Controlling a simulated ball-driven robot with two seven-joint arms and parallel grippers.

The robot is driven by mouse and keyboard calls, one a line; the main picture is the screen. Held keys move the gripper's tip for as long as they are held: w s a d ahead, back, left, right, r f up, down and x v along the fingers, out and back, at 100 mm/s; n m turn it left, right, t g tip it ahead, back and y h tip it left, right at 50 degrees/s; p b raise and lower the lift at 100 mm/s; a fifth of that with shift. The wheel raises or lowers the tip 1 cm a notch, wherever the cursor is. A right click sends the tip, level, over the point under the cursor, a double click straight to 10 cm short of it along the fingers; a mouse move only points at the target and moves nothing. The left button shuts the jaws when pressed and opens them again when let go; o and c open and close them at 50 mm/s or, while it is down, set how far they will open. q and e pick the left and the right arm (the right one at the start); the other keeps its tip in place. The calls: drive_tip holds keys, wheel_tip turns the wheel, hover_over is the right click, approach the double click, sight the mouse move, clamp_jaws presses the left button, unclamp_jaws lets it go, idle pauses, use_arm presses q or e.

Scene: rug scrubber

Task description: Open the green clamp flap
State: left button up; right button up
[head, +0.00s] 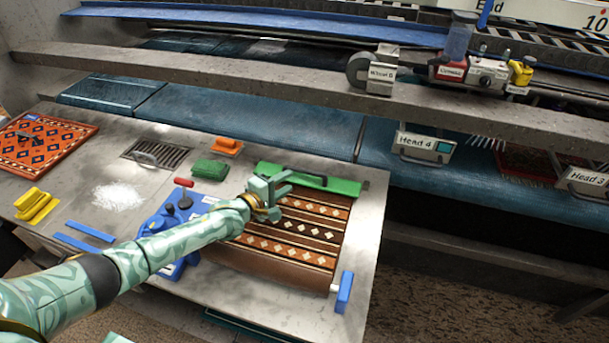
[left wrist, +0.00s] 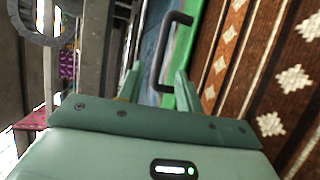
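The green clamp flap (head: 345,187) lies along the far edge of a brown patterned rug (head: 290,235) on the grey table. A black handle (head: 306,177) stands on the flap. My left gripper (head: 288,181) is over the flap's left part, its fingers pointing right toward the handle. In the left wrist view, the left gripper (left wrist: 158,72) is open, and the near end of the black handle (left wrist: 163,60) shows between its fingertips. I cannot tell whether they touch. The green flap (left wrist: 184,50) runs beside the rug there. My right gripper is not in view.
A blue device (head: 160,222) with a red-handled lever (head: 184,183) stands left of the rug, partly behind my left arm. A green block (head: 210,169) and an orange block (head: 228,145) lie farther back. A stone ledge (head: 230,82) runs behind the table.

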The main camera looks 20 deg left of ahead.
sight(302, 172)
use_arm(q)
drive_tip(key=b+x, duration=0.1)
drive_tip(key=x, duration=0.2)
drive_tip(key=b+x, duration=0.2)
drive_tip(key=x, duration=0.2)
drive_tip(key=shift+f, duration=0.25)
drive_tip(key=shift+w+d, duration=0.25)
drive_tip(key=shift+w, duration=0.35)
drive_tip(key=shift+r, duration=0.1)
clamp_jaws()
